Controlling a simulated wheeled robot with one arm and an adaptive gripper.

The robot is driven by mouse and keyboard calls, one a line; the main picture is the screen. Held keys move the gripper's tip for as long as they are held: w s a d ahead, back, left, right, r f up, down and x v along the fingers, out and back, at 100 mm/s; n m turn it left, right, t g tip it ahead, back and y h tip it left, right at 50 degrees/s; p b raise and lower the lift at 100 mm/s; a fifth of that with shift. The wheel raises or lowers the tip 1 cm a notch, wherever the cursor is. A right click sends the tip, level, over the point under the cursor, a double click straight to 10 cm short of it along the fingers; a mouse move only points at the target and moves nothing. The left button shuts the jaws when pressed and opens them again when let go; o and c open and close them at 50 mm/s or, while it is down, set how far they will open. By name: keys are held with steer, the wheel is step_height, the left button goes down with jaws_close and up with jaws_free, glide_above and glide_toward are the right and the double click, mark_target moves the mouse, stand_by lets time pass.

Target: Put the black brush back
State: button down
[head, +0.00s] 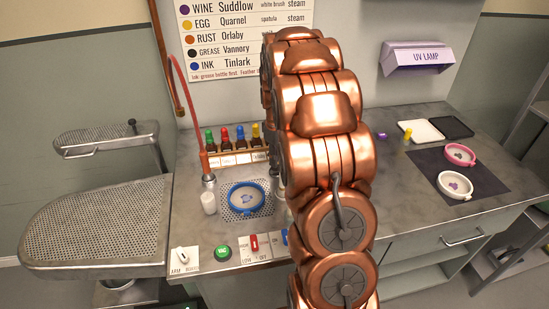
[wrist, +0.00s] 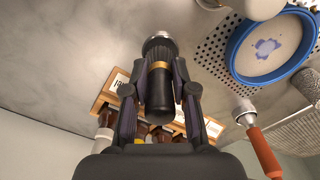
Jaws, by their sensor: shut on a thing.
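The black brush (wrist: 158,92) shows in the wrist view, with a gold band and a pale metallic end pointing up the picture. My gripper (wrist: 161,75) is shut on it, one finger on each side. The bottle rack (wrist: 108,100), a wooden rack with labels, lies behind the gripper in the wrist view. In the head view the rack (head: 222,158) holds several colored-top bottles at the back of the counter, left of my arm. My copper arm hides the gripper and the brush there, and part of the rack.
A blue hoop (head: 246,198) with stained cloth lies on a perforated plate. Pink (head: 460,154) and white (head: 455,185) hoops lie on a dark mat at right. Switches line the front edge.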

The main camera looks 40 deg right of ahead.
steer(key=shift+f+b, duration=0.65)
steer(key=shift+f, duration=0.05)
stand_by(1.0)
steer(key=c, duration=0.9)
jaws_free()
steer(key=o, duration=0.4)
steer(key=shift+c, duration=0.2)
steer(key=shift+s, duration=0.1)
steer(key=shift+r, duration=0.1)
steer(key=shift+r+p, duration=0.45)
steer(key=shift+r, duration=3.2)
